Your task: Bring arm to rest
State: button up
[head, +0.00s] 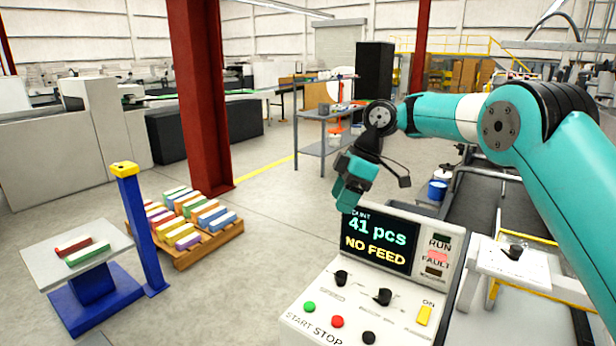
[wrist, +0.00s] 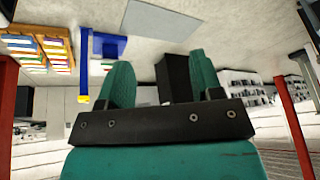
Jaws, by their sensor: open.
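My gripper (head: 346,193) hangs at the end of my teal arm in the middle of the head view, in front of the top left corner of the control panel's screen. In the wrist view its two teal fingers (wrist: 160,85) stand apart with nothing between them. The control panel (head: 318,293) has a screen (head: 377,240) reading "41 pcs" and "NO FEED". Below the screen are black knobs, a green button, a red button and a yellow switch (head: 424,316).
A blue stand with a grey top (head: 60,250) holds two small packs at the left. A pallet (head: 205,252) of coloured packs lies behind it. A red column (head: 203,100) rises behind the pallet. A grey shelf cart (head: 318,150) stands further back. The floor between them is clear.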

jog(key=s+a+r+m+b, duration=0.2)
jog(key=s+r+m, duration=0.2)
jog(key=s, duration=0.7)
jog(key=s+d+f+m+b, duration=0.1)
jog(key=s+d+f+m, duration=0.1)
jog(key=s, duration=0.6)
jog(key=s+d+f+m+b, duration=0.1)
jog(key=s+d+f+m, duration=0.1)
jog(key=s, duration=0.7)
jog(key=s+d+f+m+b, duration=0.1)
jog(key=s+d+f+m, duration=0.1)
jog(key=s, duration=0.7)
jog(key=shift+s+f+m+t+h, duration=0.3)
jog(key=shift+f+t, duration=0.1)
jog(key=shift+f, duration=0.25)
